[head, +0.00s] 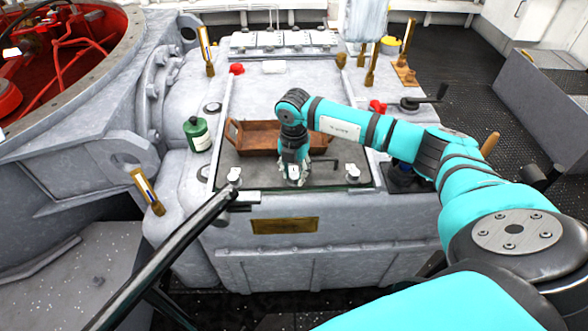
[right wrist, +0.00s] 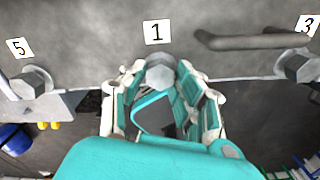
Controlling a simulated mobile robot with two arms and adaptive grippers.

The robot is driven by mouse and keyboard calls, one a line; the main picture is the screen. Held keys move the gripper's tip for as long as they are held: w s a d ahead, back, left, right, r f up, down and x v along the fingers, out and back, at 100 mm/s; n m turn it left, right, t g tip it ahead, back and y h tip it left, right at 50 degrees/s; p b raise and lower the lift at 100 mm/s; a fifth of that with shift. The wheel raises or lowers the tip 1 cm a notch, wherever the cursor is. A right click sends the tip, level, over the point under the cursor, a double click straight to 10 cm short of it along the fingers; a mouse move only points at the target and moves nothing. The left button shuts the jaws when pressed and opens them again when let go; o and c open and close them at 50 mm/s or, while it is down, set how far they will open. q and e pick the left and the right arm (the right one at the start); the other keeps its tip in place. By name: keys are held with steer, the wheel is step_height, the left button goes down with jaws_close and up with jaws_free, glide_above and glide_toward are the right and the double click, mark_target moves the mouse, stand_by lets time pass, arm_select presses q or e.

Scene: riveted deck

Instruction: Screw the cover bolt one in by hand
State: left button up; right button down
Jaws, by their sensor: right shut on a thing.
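The cover bolt one (right wrist: 160,75) has a pale hex head and sits at the dark grey cover's edge, below the tag marked 1 in the right wrist view. My right gripper (right wrist: 162,84) is shut on this bolt head, with a finger on each side. In the head view, my right gripper (head: 294,178) points down at the near edge of the cover (head: 325,178), and it hides the bolt. How deep the bolt sits cannot be told. My left gripper is not in view.
In the right wrist view, bolts stand by tags 5 (right wrist: 32,83) and 3 (right wrist: 293,66). A dark bar handle (right wrist: 245,41) lies near tag 3. Behind my gripper is a brown wooden tray (head: 258,127). A green bottle (head: 196,133) stands left of the cover.

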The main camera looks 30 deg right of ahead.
steer(key=m, duration=0.1)
steer(key=m+p, duration=0.1)
steer(key=m, duration=0.1)
steer(key=shift+w+r+m, duration=0.15)
steer(key=shift+r+m, duration=0.15)
steer(key=shift+r, duration=0.05)
steer(key=m+p, duration=0.2)
steer(key=m, duration=0.2)
steer(key=shift+m+p, duration=0.3)
steer(key=shift+p, duration=0.05)
steer(key=m+p, duration=0.2)
steer(key=m, duration=0.2)
steer(key=shift+m+p, duration=0.3)
steer(key=m+p, duration=0.2)
steer(key=m, duration=0.1)
steer(key=shift+r+m+p, duration=0.1)
steer(key=shift+m+p, duration=0.2)
steer(key=m+p, duration=0.7)
steer(key=p, duration=0.5)
steer(key=shift+f+m+p, duration=0.2)
steer(key=shift+m+p, duration=0.9)
steer(key=shift+p, duration=1.15)
